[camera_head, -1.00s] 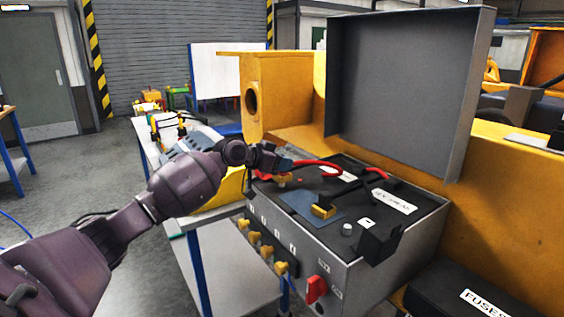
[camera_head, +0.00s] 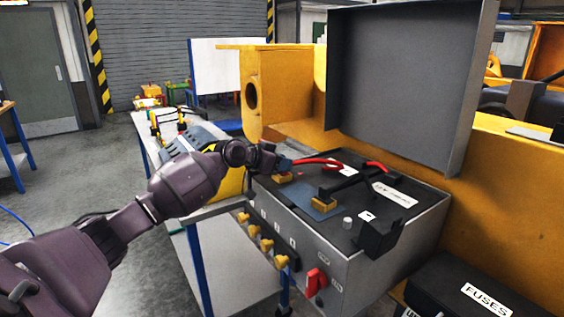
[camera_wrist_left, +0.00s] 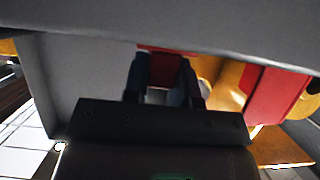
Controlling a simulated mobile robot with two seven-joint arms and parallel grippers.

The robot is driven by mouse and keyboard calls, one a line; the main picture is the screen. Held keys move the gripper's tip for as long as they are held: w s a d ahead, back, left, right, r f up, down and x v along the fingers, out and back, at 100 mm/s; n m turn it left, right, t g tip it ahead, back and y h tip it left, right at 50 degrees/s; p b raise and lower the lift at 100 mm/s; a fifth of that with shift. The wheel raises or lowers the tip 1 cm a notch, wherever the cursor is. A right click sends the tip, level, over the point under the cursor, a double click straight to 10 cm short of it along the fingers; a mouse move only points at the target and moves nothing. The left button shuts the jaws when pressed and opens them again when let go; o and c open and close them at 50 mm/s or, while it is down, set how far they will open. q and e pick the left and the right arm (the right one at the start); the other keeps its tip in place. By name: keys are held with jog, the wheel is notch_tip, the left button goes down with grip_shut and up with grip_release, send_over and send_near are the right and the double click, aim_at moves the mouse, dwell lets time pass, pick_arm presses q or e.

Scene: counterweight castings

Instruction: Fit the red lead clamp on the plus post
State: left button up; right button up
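My left gripper (camera_head: 278,160) is over the far-left corner of the open grey battery box. In the left wrist view its two dark fingers (camera_wrist_left: 164,82) stand either side of a red block, seemingly the red lead clamp (camera_wrist_left: 165,68), and appear closed on it. In the head view the red lead (camera_head: 318,161) runs right from the fingertips across the box top. A brass-coloured piece (camera_head: 286,178) shows just below the gripper; I cannot tell whether it is part of the clamp. The plus post cannot be made out. My right gripper is out of view.
The raised lid (camera_head: 405,85) stands behind the box. A black lead (camera_head: 350,184) with a brass clamp (camera_head: 324,204) lies on the box top near a blue-grey patch. A red switch (camera_head: 317,282) and several yellow knobs line the front. A black fuse box (camera_head: 465,290) sits at right.

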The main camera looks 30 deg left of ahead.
pick_arm(q)
jog(key=o, duration=0.5)
jog(key=shift+o, duration=0.2)
jog(key=v, duration=1.1)
jog(key=shift+p, duration=0.3)
jog(key=shift+w, duration=0.15)
